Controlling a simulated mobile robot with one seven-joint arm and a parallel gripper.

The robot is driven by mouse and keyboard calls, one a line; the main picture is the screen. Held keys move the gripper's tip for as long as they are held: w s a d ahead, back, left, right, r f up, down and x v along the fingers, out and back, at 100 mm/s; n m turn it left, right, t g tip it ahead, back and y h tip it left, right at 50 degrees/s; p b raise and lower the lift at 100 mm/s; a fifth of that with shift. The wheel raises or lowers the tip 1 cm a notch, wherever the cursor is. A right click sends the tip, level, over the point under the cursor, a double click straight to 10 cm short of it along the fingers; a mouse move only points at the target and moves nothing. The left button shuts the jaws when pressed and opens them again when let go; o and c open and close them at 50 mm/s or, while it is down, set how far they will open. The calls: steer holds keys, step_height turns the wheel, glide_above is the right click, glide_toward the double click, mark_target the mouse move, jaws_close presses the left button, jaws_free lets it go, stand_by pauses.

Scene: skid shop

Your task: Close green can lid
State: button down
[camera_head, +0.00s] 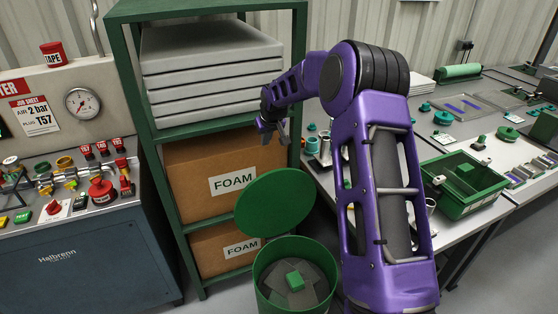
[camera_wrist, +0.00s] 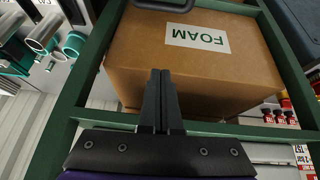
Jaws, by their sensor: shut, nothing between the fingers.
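The green can (camera_head: 266,283) stands on the floor at the bottom middle of the head view. Its round green lid (camera_head: 275,203) is open, tilted up at the can's back edge. Inside the can are a green block (camera_head: 294,281) and grey material. My gripper (camera_head: 273,136) is above and behind the lid, in front of the shelf, apart from the lid. In the wrist view my gripper (camera_wrist: 160,75) is shut and empty, with its fingertips before a cardboard box marked FOAM (camera_wrist: 195,65). The can and lid do not show in the wrist view.
A green shelf rack (camera_head: 148,150) with grey slabs (camera_head: 210,65) and foam boxes stands behind the can. A blue bench (camera_head: 85,245) with valves is at left. A table with a green crate (camera_head: 465,205) is at right.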

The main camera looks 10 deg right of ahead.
step_height(320, 180, down, 11)
steer(key=d, duration=0.1)
steer(key=shift+w+d+f, duration=0.2)
steer(key=shift+d, duration=0.15)
stand_by(0.6)
steer(key=shift+s, duration=0.1)
